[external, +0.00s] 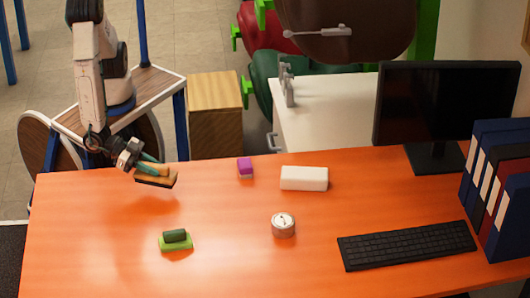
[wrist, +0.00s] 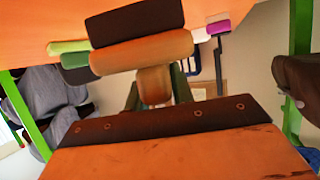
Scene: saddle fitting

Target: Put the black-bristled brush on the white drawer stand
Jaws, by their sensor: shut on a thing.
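My gripper (external: 143,164) is shut on the brush (external: 168,177), which has an orange-brown body and is held just above the left part of the orange table. In the wrist view, my gripper's fingers (wrist: 155,95) close around the brush's short handle. The brush's body (wrist: 140,52) lies across the view with a black bristle block (wrist: 135,20) beyond it. The white drawer stand (external: 335,105) is behind the table, right of centre, with a bare white top around a metal fixture and a handle on its side. It is well apart from the brush.
On the table (external: 110,265) are a green brush-like block (external: 176,240), a purple block (external: 245,168), a white block (external: 304,178), a round tin (external: 283,225), a keyboard (external: 405,245), a monitor (external: 440,105) and several binders (external: 500,185). A wooden box (external: 215,105) stands left of the stand.

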